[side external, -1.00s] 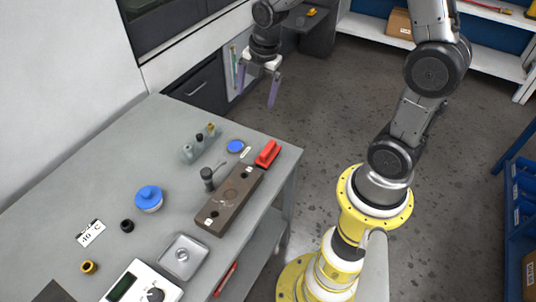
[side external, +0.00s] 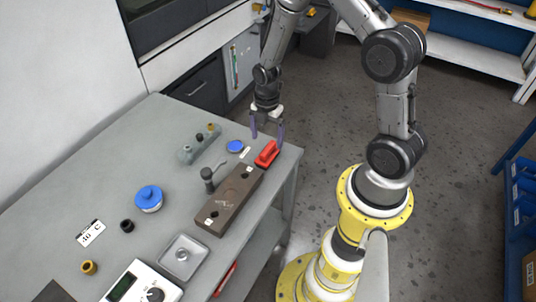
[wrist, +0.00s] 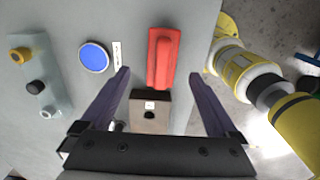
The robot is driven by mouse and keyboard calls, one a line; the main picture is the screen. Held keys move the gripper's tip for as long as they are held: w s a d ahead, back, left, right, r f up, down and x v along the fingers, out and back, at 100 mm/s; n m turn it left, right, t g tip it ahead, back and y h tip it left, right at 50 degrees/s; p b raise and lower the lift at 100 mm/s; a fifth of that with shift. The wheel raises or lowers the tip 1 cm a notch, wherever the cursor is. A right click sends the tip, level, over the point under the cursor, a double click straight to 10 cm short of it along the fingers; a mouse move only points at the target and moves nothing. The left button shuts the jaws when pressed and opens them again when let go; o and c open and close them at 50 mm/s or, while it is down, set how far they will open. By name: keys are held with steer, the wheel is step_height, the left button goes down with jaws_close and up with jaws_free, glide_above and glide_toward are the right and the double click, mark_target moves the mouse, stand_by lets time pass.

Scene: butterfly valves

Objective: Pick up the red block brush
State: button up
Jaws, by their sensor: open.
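The red block brush (side external: 267,153) lies on the grey bench near its far right corner, by the end of a dark block. In the wrist view the brush (wrist: 162,59) lies upright in the picture, ahead of the fingertips and between their lines. My gripper (side external: 268,140) is open and empty, pointing down above the brush. In the wrist view my gripper (wrist: 160,74) shows two purple fingers spread wide, with clear space between each finger and the brush.
The dark block (side external: 228,200) with holes sits close to the brush. A blue-lidded dish (side external: 235,146) and a small white label (side external: 245,153) lie left of it. A grey holder (side external: 200,146) with small knobs stands farther left. The bench edge (side external: 291,160) is just right of the brush.

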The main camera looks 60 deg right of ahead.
mark_target(268, 147)
steer(key=shift+s+f, duration=0.15)
steer(key=shift+f, duration=2.45)
jaws_close()
steer(key=shift+r, duration=0.1)
steer(key=shift+r, duration=0.4)
step_height(268, 147, up, 3)
steer(key=shift+s+f, duration=0.1)
steer(key=shift+f, duration=0.05)
steer(key=s+a+r, duration=0.4)
steer(key=s+r, duration=0.5)
steer(key=s, duration=0.4)
steer(key=shift+s+r, duration=0.15)
steer(key=shift+r, duration=0.05)
